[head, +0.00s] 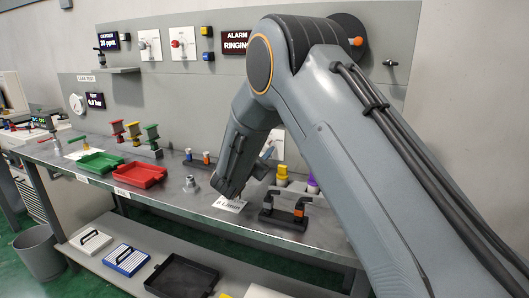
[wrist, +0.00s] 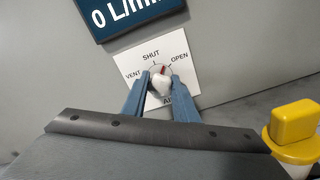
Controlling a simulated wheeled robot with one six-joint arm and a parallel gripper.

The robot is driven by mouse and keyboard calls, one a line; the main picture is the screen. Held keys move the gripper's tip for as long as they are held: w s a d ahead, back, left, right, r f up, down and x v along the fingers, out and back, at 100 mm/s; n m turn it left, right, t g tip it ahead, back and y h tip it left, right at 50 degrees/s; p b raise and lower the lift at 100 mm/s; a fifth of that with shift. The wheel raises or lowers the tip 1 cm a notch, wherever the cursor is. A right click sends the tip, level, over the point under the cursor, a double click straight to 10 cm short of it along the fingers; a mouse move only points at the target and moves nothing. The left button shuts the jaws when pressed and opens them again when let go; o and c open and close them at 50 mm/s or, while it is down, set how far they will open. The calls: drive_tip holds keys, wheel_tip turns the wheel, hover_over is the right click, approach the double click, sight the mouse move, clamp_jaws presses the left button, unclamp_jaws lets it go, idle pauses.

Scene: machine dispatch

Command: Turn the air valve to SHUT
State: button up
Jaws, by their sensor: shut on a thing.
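The air valve knob (wrist: 161,84) is white with a red pointer mark, on a white wall plate (wrist: 182,48) marked VENT, SHUT, OPEN and, partly hidden, AIR. In the wrist view the red mark points up, between the SHUT and OPEN labels. My gripper (wrist: 163,86) is shut on the knob, with one blue-grey finger on each side. In the head view my arm hides the knob, and only part of a white plate (head: 277,144) shows beside my wrist.
A dark display (wrist: 128,14) reading 0 L/min is just above the valve plate. A yellow-topped object (wrist: 293,121) stands close at lower right. On the bench (head: 180,196) are a red tray (head: 139,175), a green tray (head: 98,163) and a dark fixture (head: 285,214).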

drive_tip(key=n+b, duration=0.1)
drive_tip(key=n, duration=0.2)
drive_tip(key=shift+n, duration=2.1)
drive_tip(key=o, duration=1.1)
drive_tip(key=shift+c, duration=0.2)
drive_tip(key=b+v, duration=0.1)
drive_tip(key=v, duration=0.7)
drive_tip(key=shift+b, duration=0.3)
